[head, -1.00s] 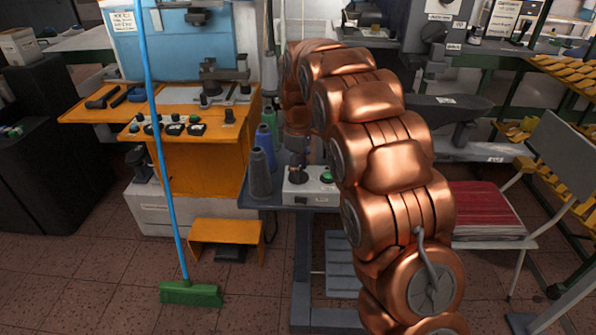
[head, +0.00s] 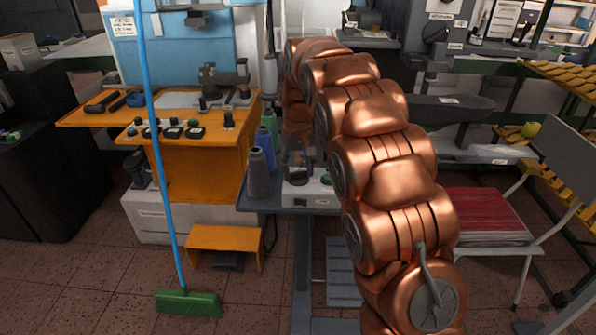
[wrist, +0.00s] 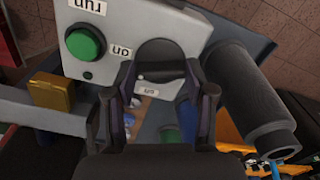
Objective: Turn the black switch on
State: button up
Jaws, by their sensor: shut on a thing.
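The black switch (wrist: 166,58) is a round dark knob on a light grey control box (wrist: 205,28) in the wrist view. My gripper (wrist: 161,76) has a finger on each side of the knob and is shut on it. A green button (wrist: 85,43) sits on the same box, left of the knob, with upside-down labels around it. In the head view the box (head: 322,200) stands on a small grey table, and my gripper (head: 297,170) is down at its left part. The knob is mostly hidden there by my gripper.
An orange machine (head: 190,165) with knobs and a blue-handled green broom (head: 187,302) are further left. A chair with a red seat (head: 483,215) is at the right.

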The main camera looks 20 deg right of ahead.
aim_at(298, 172)
jog(key=shift+m, duration=2)
jog(key=o, duration=1.2)
jog(key=shift+c, duration=0.2)
jog(key=shift+r, duration=0.1)
notch_tip(298, 172, up, 7)
jog(key=shift+w+f, duration=0.1)
jog(key=shift+f, duration=0.1)
jog(key=shift+r, duration=0.35)
